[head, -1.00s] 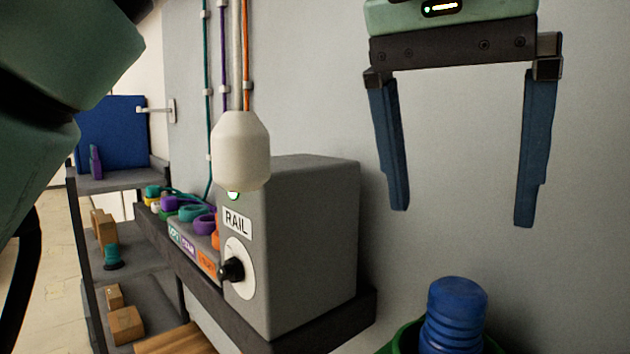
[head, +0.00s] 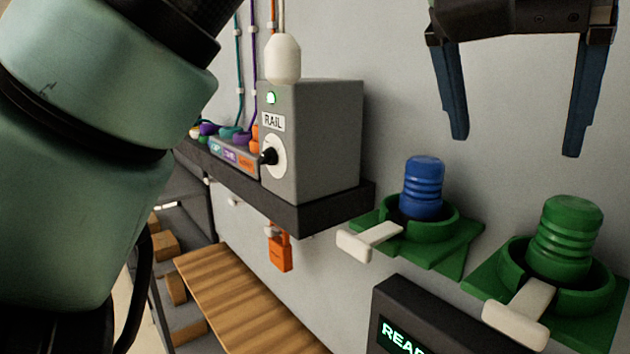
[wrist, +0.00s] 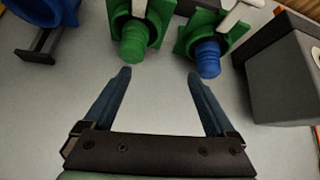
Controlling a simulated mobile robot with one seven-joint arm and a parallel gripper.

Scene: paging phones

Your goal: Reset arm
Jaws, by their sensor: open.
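My gripper (head: 515,142) is open and empty, at the upper right of the head view, in front of the grey wall with its fingers pointing down. It also shows in the wrist view (wrist: 158,75), its two blue fingers wide apart with nothing between them. Part of my green arm fills the left of the head view. Below the fingers stand a blue ribbed plug (head: 422,188) and a green ribbed plug (head: 563,237), each in a green holder with a white lever. In the wrist view, the green plug (wrist: 133,42) and blue plug (wrist: 206,60) lie beyond the fingertips, apart from them.
A grey box labelled RAIL (head: 315,140) with a black knob stands on a dark shelf (head: 335,205). An orange padlock (head: 280,250) hangs below. A dark display (head: 400,320) is at the bottom. A wooden board (head: 240,305) lies lower left. The wall around my gripper is clear.

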